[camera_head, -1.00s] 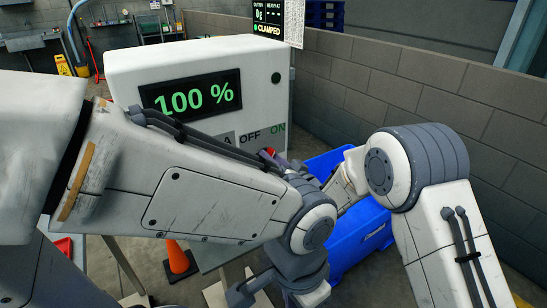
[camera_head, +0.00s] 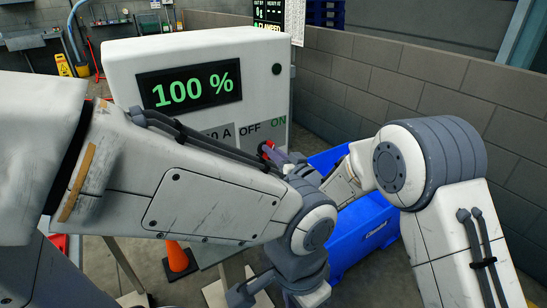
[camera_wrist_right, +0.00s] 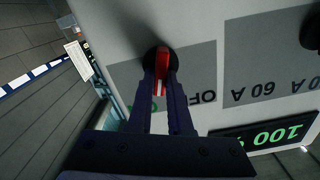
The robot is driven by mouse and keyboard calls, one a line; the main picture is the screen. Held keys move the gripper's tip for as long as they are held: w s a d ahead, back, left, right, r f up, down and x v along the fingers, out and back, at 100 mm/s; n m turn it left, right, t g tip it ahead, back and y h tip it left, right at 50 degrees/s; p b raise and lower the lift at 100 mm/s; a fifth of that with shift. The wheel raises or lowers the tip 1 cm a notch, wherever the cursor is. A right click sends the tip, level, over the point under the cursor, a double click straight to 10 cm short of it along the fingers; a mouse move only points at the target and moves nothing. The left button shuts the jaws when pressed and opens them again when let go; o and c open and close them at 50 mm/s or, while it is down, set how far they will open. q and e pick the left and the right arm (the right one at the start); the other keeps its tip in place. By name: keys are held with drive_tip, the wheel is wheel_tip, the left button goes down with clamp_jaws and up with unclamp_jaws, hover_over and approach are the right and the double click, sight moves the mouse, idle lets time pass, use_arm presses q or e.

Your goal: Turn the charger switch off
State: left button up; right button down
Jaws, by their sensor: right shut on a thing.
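The charger is a white box (camera_head: 200,47) with a green "100 %" display, seen in the head view. Its red switch (camera_head: 266,147) sits at the panel's lower right, below the OFF and ON labels. My right gripper (camera_head: 276,157) is at this switch. In the right wrist view my right gripper (camera_wrist_right: 162,80) has its fingers closed on both sides of the red switch handle (camera_wrist_right: 162,60), which stands on a dark round base. The handle points towards the label row; its exact setting is unclear. My left gripper (camera_head: 245,292) is low in the head view, partly hidden by its arm.
A blue bin (camera_head: 365,238) stands right of the charger, before a grey block wall (camera_head: 420,85). An orange cone (camera_head: 176,260) is on the floor at lower left. A second black knob (camera_wrist_right: 311,36) is at the right edge of the wrist view.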

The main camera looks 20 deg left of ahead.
drive_tip(key=shift+s+a+f+n+b, duration=0.1)
drive_tip(key=shift+s+n+b, duration=0.05)
drive_tip(key=shift+n+b, duration=1.6)
drive_tip(key=shift+s+a+r+n+b, duration=0.1)
drive_tip(key=shift+n+b, duration=1.5)
drive_tip(key=shift+b, duration=0.25)
drive_tip(key=shift+s+a+f+n+b, duration=0.1)
drive_tip(key=shift+s+n+b, duration=0.05)
drive_tip(key=shift+n+b, duration=1.6)
drive_tip(key=c, duration=0.8)
unclamp_jaws()
drive_tip(key=shift+c, duration=0.2)
drive_tip(key=b+v, duration=0.1)
drive_tip(key=v, duration=0.9)
drive_tip(key=shift+s+d, duration=0.2)
